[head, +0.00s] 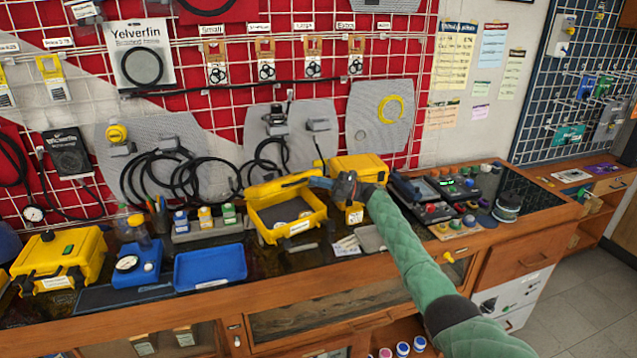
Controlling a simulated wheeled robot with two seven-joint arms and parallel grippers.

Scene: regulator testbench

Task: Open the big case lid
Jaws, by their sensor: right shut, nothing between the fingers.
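Three yellow cases stand on the bench, and I cannot tell for certain which is the big one. The right case (360,165) is closed, partly hidden behind my right gripper and arm. The left case (62,252) is closed. My left gripper is out of view.
A blue tray (211,266) and a blue gauge box (138,264) lie left of the middle case. Several small bottles stand in a rack (208,231) behind the tray. Black test devices (413,188) and a knob board (458,228) crowd the right side. Hoses hang behind.

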